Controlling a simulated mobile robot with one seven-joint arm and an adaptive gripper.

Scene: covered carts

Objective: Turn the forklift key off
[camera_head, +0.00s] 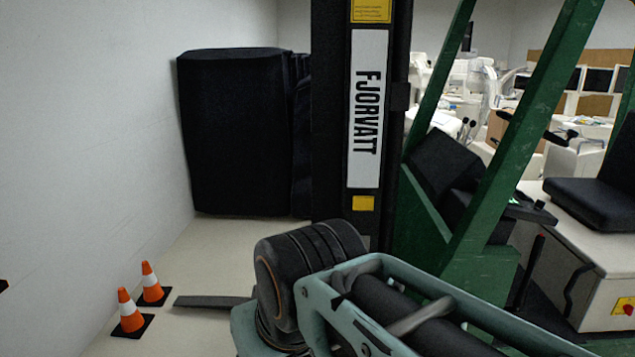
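The forklift fills the centre and right, with a black mast (400,140) bearing a white FJORVATT sign (367,108) and a green frame (490,140). Its dark dashboard (445,165) is partly behind the frame, with a small green-lit spot beside a dark control (530,210). I cannot make out the key. A red button on a yellow plate (627,307) is on the body's lower right. My arm crosses the bottom centre, in front of the mast's lower part. My gripper's fingers do not show.
A dark covered cart (235,130) stands by the left wall. Two orange cones (129,312) (150,284) stand on the floor near a flat dark fork (212,302). A black seat (597,200) is at right. Cluttered equipment fills the back right.

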